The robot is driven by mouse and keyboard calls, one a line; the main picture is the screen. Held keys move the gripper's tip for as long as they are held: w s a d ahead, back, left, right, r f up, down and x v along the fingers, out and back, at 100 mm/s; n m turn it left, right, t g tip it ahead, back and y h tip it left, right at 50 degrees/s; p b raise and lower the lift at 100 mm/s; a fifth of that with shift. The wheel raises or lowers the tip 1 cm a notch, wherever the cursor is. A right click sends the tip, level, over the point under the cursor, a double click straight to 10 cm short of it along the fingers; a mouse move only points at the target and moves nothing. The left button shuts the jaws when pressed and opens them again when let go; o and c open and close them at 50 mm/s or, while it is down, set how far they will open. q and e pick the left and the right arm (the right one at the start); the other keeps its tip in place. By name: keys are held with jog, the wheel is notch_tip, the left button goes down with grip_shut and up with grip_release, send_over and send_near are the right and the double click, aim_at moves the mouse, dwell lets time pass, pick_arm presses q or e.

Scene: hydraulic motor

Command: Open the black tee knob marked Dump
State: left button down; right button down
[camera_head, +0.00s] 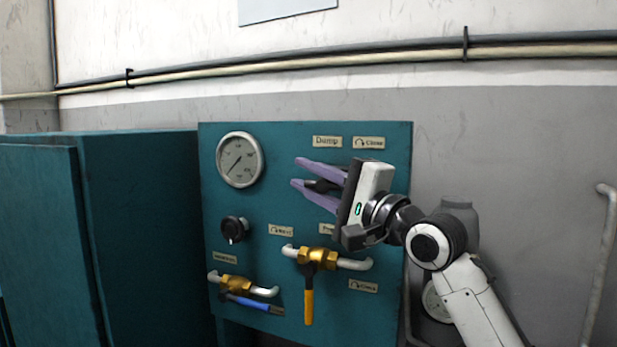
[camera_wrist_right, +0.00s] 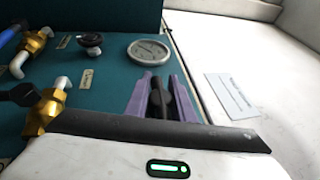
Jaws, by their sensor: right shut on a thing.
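The black tee knob (camera_head: 322,186) is on the teal panel (camera_head: 300,132), below the "Dump" label (camera_head: 327,141) and the "Close" label (camera_head: 368,142). My right gripper (camera_head: 297,172) reaches in from the right, its two purple fingers on either side of the knob. In the right wrist view the dark knob (camera_wrist_right: 160,98) shows between the fingers, and the gripper is shut on it. Part of the knob is hidden by the fingers and the gripper body. My left gripper is not in view.
A round pressure gauge (camera_head: 240,159) is left of the knob, with a black round knob (camera_head: 234,229) below it. Two brass valves sit lower, one with a yellow handle (camera_head: 309,306), one with a blue handle (camera_head: 248,302). A teal cabinet (camera_head: 140,230) stands at left.

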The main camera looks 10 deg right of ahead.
aim_at(323, 192)
jog(key=shift+f+n+g+h, duration=0.1)
jog(key=shift+n+g+h, duration=0.2)
jog(key=shift+g, duration=0.2)
jog(key=f+n+g+h, duration=0.1)
jog(key=g+h, duration=0.1)
jog(key=g, duration=0.1)
jog(key=f+n+g+h, duration=0.1)
jog(key=g+h, duration=0.2)
jog(key=s+d+f+n+g+h, duration=0.1)
jog(key=g+h, duration=0.1)
jog(key=h, duration=0.1)
jog(key=shift+f+n+g, duration=0.25)
jog(key=shift+n+g, duration=0.05)
jog(key=shift+g, duration=0.1)
jog(key=shift+s+d+f+n+g+h, duration=0.15)
jog(key=shift+d+f+n+g+h, duration=0.1)
jog(key=shift+g+h, duration=0.4)
jog(key=shift+s+d+f+n+g+h, duration=0.2)
jog(key=shift+g+h, duration=0.25)
jog(key=shift+h, duration=0.3)
jog(key=shift+w+d, duration=0.1)
jog(key=c, duration=1.5)
grip_release()
jog(key=shift+r, duration=0.1)
